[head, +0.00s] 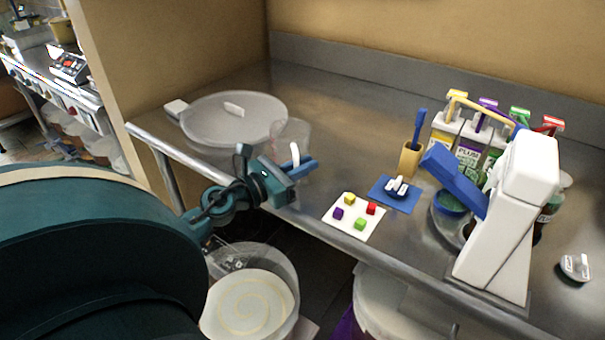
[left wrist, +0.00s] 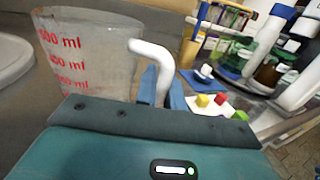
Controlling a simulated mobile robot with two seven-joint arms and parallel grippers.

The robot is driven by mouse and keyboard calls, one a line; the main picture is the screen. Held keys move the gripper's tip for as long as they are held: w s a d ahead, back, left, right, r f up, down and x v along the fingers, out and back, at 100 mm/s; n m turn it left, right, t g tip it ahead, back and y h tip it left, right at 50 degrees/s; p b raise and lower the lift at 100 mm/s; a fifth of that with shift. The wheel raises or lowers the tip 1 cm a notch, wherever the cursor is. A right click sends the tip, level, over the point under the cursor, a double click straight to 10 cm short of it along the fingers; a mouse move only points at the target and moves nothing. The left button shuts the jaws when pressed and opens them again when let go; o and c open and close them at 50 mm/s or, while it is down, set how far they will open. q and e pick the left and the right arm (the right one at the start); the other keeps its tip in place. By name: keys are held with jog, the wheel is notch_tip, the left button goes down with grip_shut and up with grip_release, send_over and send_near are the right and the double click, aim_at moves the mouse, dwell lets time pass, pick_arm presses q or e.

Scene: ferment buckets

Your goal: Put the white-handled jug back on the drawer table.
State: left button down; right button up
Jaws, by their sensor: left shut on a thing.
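The white-handled jug (head: 289,133) is clear, and its red ml marks show in the left wrist view (left wrist: 85,55). My left gripper (head: 299,168) is shut on its white handle (left wrist: 150,68), with blue fingers around the lower part. The jug looks upright, over or on the steel table (head: 350,115) near its front edge. I cannot tell whether its base touches the top, because the gripper hides it. I see no drawer, so I cannot tell whether this is the drawer table. My right gripper is not in view.
A white card with coloured cubes (head: 353,217), a blue mat (head: 394,194), bottles and a white device (head: 515,200) stand to the right. Open buckets (head: 250,300) stand below the front edge.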

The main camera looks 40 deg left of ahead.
pick_arm(q)
jog(key=shift+f, duration=0.4)
jog(key=c, duration=1.5)
grip_release()
jog(key=shift+r, duration=0.1)
